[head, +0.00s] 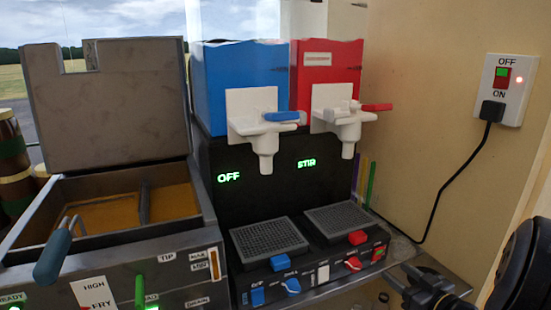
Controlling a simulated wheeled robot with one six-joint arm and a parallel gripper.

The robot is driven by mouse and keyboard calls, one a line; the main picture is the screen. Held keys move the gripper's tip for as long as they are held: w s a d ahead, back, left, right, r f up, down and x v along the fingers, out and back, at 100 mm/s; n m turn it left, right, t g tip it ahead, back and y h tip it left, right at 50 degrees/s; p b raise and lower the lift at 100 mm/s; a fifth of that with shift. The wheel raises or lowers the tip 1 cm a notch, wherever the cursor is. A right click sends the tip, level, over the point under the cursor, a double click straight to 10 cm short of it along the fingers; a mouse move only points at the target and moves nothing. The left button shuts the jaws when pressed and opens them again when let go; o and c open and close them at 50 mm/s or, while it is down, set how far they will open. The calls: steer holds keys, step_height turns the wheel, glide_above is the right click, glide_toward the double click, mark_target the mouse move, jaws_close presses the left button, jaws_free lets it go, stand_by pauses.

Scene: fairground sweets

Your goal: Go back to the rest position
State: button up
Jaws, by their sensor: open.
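My gripper (420,283) is at the lower right of the head view, dark, in front of the slush machine's right side. Its jaws are open, with nothing visible between them. Part of my dark arm shows at the right edge. The gripper appears apart from the machine. The rest of the arm is cut off by the frame.
A slush machine (270,195) with a blue tank (237,70) and a red tank (333,65) stands in the middle. A fryer (120,90) with its lid raised is at left. A wall switch (503,88) with a black plug and cord is at right.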

mark_target(377, 258)
steer(key=x, duration=0.5)
steer(key=shift+w+a, duration=0.2)
steer(key=shift+w, duration=0.15)
steer(key=shift+r+p, duration=0.2)
steer(key=shift+p, duration=0.1)
steer(key=shift+f, duration=0.1)
steer(key=shift+f+b, duration=0.25)
steer(key=shift+b, duration=0.1)
